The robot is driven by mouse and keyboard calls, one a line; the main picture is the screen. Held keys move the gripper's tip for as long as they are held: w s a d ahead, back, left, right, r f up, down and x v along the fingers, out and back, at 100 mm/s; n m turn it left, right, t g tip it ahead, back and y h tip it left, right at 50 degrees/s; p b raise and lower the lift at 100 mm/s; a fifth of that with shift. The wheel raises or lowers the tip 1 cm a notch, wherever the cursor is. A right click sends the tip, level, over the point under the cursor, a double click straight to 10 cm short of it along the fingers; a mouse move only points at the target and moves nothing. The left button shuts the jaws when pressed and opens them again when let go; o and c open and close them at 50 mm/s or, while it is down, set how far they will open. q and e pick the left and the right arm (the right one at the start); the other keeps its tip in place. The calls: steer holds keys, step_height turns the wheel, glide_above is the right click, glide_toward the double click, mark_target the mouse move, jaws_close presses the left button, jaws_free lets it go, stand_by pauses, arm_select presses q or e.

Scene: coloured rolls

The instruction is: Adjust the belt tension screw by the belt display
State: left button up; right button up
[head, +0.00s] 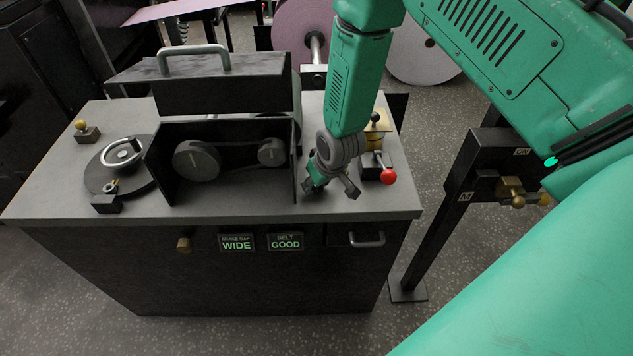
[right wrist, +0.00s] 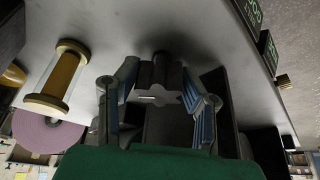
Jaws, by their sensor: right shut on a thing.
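The dark bench (head: 270,215) carries an open belt housing with a dark belt (head: 235,165) running around two grey pulleys (head: 196,160). My right gripper (head: 330,190) points down at the bench top, just right of the housing's right wall. In the right wrist view its fingers (right wrist: 158,98) are shut on a dark grey part, which looks like the tension screw (right wrist: 157,72); in the head view the gripper hides this part. The belt display (head: 286,241) on the front reads BELT GOOD. My left gripper is not in view.
A red-knobbed lever (head: 388,176) stands close right of my gripper, with a brass spool (head: 377,125) behind it. The raised housing lid (head: 222,90) stands behind the belt. A brake gap display (head: 237,242) reads WIDE. A round disc (head: 120,165) sits at the left.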

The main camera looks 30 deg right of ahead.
steer(key=shift+w+r+m, duration=0.25)
steer(key=shift+w+m, duration=0.15)
steer(key=shift+m, duration=0.2)
steer(key=shift+h, duration=0.3)
steer(key=o, duration=1.2)
steer(key=shift+c, duration=0.2)
steer(key=shift+s+f, duration=0.1)
steer(key=shift+f, duration=0.05)
steer(key=shift+s, duration=0.1)
steer(key=v, duration=1.1)
steer(key=shift+r, duration=0.4)
steer(key=shift+s+d, duration=0.1)
steer(key=shift+s, duration=0.05)
